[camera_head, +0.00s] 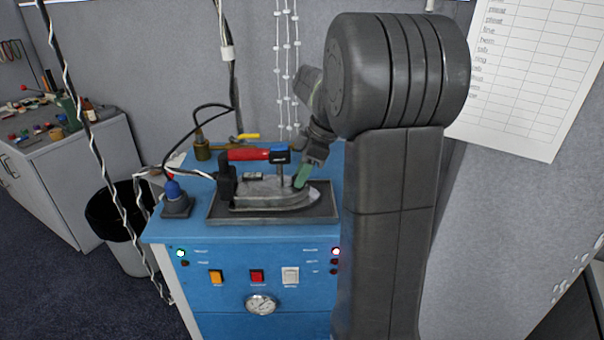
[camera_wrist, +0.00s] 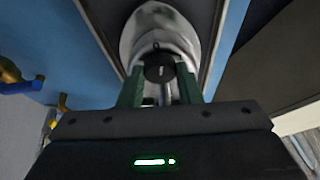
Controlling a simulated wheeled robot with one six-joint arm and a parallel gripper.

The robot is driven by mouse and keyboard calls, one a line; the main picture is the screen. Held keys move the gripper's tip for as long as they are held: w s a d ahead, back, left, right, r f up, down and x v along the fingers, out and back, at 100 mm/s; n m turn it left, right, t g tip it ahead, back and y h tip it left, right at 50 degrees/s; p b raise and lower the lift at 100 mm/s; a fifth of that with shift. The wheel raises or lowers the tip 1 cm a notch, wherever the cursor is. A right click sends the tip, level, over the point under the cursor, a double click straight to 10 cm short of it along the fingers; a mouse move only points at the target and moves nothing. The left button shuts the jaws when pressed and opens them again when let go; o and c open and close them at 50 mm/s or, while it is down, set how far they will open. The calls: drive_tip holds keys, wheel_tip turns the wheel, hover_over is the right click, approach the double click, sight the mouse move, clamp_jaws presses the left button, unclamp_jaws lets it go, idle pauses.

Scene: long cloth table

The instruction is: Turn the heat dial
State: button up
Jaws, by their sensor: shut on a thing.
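The steam iron (camera_head: 262,196) lies on a dark rest tray (camera_head: 328,211) on top of the blue station, with a red handle (camera_head: 250,154) above its metal body. The black round heat dial (camera_wrist: 159,72) with a white mark shows in the wrist view, at the iron's body (camera_wrist: 136,37). My gripper (camera_wrist: 160,80) has its green fingers on either side of the dial, shut on it. In the head view my gripper (camera_head: 302,176) reaches down at the iron's right part, and the dial is not clearly visible there.
The blue cabinet (camera_head: 215,315) has lights, buttons and a gauge (camera_head: 261,304) on its front. A brass valve with a yellow lever (camera_head: 245,136) stands behind the iron. Cables hang at the left near a bin (camera_head: 120,228) and a grey workbench (camera_head: 70,160).

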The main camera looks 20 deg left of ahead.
drive_tip(key=shift+w+n+g+h, duration=0.1)
drive_tip(key=shift+n+g+h, duration=0.25)
drive_tip(key=shift+n, duration=0.75)
drive_tip(key=o, duration=1)
drive_tip(key=shift+r, duration=0.15)
drive_tip(key=v, duration=1.3)
drive_tip(key=shift+w+d+r+b, duration=0.1)
drive_tip(key=shift+r+b, duration=0.2)
drive_tip(key=x, duration=1.4)
drive_tip(key=shift+p, duration=0.3)
